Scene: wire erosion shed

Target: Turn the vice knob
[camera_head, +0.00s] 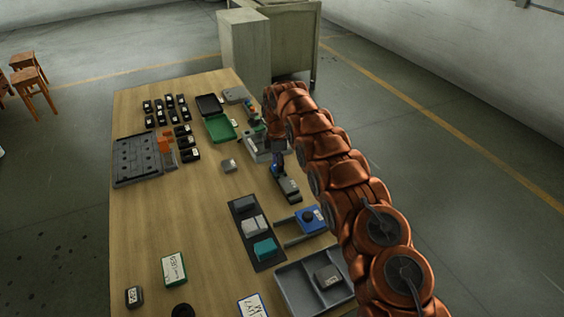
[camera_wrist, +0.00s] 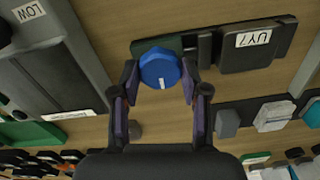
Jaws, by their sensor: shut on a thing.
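The vice knob (camera_wrist: 157,65) is blue and faceted, with a short white mark on its face that points toward the bottom of the wrist view. It sits at the end of a dark vice (camera_wrist: 262,50) with a white label reading "UY7". My gripper (camera_wrist: 160,82) is shut on the knob, with one finger on each side of it. In the head view my gripper (camera_head: 277,165) reaches down at the far end of the vice (camera_head: 289,188).
A grey device (camera_wrist: 63,52) labelled "LOW" stands close on one side. A dark tray (camera_head: 240,231) with grey and teal blocks, a blue fixture (camera_head: 318,226) and a grey bin (camera_head: 293,287) lie nearer. The table's left middle (camera_head: 165,215) is bare.

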